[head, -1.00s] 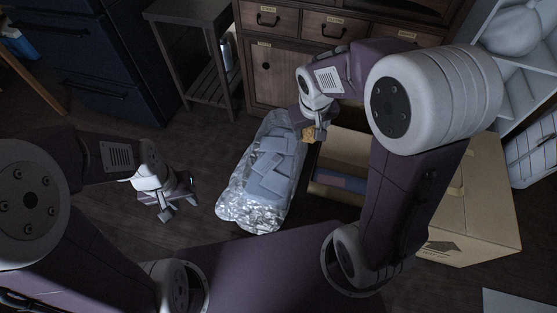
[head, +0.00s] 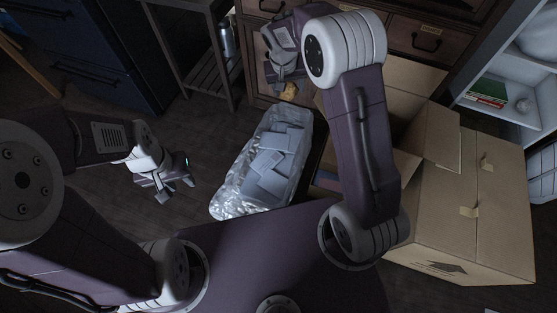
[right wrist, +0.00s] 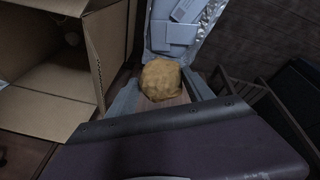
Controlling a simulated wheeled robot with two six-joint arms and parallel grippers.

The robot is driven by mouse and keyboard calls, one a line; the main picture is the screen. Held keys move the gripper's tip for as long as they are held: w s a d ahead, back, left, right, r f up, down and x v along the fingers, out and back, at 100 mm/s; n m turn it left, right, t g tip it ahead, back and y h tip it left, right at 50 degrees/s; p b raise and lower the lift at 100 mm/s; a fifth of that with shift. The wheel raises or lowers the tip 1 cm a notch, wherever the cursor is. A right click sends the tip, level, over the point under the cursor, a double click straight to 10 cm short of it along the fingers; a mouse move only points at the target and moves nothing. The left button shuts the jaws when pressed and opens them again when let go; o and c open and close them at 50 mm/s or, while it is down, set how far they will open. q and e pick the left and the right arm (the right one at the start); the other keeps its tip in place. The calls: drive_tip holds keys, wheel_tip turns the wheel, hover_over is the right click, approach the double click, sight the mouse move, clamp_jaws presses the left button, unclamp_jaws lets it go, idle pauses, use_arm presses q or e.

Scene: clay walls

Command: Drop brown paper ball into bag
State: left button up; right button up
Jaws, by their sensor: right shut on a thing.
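The brown paper ball (head: 290,91) is held between the fingers of my right gripper (head: 286,84), which is shut on it. In the right wrist view the ball (right wrist: 160,81) sits between the fingertips. The bag (head: 230,203) is clear, crinkled plastic lying on the floor, with several flat grey-blue pieces in it. In the head view the ball is beyond the bag's far end; its exact height is hard to tell. The bag also shows beyond the ball in the right wrist view (right wrist: 209,24). My left gripper (head: 176,187) is open and empty, left of the bag.
An open cardboard box (head: 455,215) stands right of the bag, partly hidden by my right arm. Wooden drawers (head: 415,38) and a slatted side table (head: 207,68) stand behind. A white shelf (head: 510,95) is at the right.

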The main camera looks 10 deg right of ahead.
wheel_tip(320, 180, down, 33)
drive_tip(key=a+b, duration=0.1)
drive_tip(key=b, duration=0.8)
drive_tip(key=shift+w+a+n, duration=0.2)
drive_tip(key=shift+a+n, duration=0.1)
drive_tip(key=o, duration=1.4)
